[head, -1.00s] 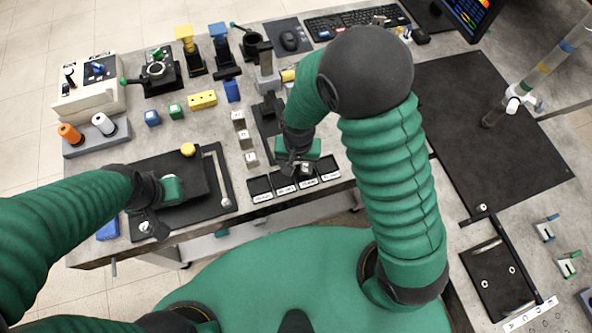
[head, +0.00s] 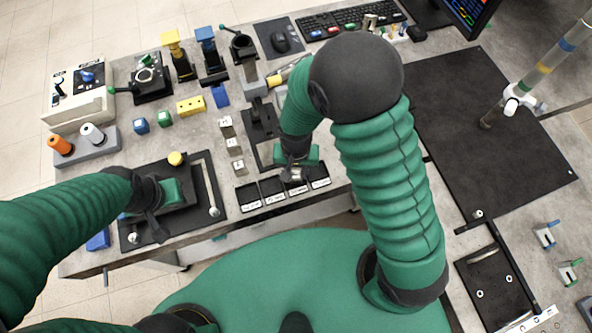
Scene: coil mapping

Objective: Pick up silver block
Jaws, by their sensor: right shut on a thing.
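Three small silver-grey blocks stand in a column on the table, left of my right gripper: a far one (head: 226,126), a middle one (head: 234,146) and a near one (head: 239,167). My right gripper (head: 294,175) points down over the row of labelled black bins (head: 272,188), at about the third bin from the left. It is shut on a small light silver piece, mostly hidden by the fingers. My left gripper (head: 155,228) is at the black tray (head: 205,222) on the left; its fingers are dark and unclear.
A yellow block (head: 190,105), blue and green blocks and coil stands lie behind. A black mat (head: 455,130) on the right is mostly clear. The table's front edge runs just before the bins.

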